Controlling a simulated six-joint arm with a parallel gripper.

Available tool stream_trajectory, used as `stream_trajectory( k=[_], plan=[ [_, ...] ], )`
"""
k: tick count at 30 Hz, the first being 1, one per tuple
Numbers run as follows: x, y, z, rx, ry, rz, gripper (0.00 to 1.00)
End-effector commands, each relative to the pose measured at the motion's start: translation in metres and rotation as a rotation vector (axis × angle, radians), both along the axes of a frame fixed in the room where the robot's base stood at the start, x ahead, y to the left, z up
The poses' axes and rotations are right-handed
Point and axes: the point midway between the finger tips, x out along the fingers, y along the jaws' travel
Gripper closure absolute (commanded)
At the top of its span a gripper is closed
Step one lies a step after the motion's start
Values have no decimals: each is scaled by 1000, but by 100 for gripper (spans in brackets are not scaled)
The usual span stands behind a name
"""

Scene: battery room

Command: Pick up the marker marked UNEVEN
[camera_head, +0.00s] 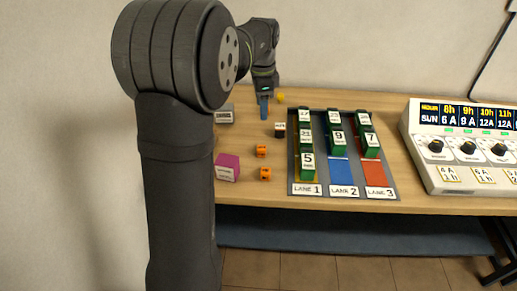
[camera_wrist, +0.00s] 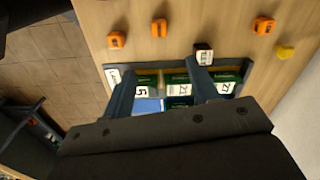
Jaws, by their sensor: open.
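No label reads clearly as UNEVEN. A magenta block (camera_head: 227,167) with a white label stands at the table's left front in the head view. A grey block (camera_head: 224,114) with a label too small to read sits behind it, partly hidden by my arm. A small black block with a white top (camera_head: 280,129) stands left of the lane board; it also shows in the wrist view (camera_wrist: 204,53). My gripper (camera_head: 263,112) is open with blue fingers, at the back left of the board. In the wrist view its fingers (camera_wrist: 162,70) are spread over the lanes with nothing visibly held.
The lane board (camera_head: 325,191) holds several green numbered blocks. Small orange pieces (camera_head: 261,151) and a yellow piece (camera_head: 281,97) lie left of it. A control panel (camera_head: 462,150) stands at right. Bare wood shows between the loose pieces.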

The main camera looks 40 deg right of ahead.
Motion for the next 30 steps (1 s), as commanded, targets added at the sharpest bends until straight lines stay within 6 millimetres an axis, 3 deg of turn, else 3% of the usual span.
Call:
stream_trajectory(
  k=[12, 18, 25, 30],
  plan=[
    [-11, 6, -6, -91, -19, 843, 45],
    [-16, 8, -8, -136, -6, 1181, 45],
    [-17, 9, -11, -158, 4, 1348, 45],
    [-15, 7, -35, -156, 5, 1357, 45]
  ],
)
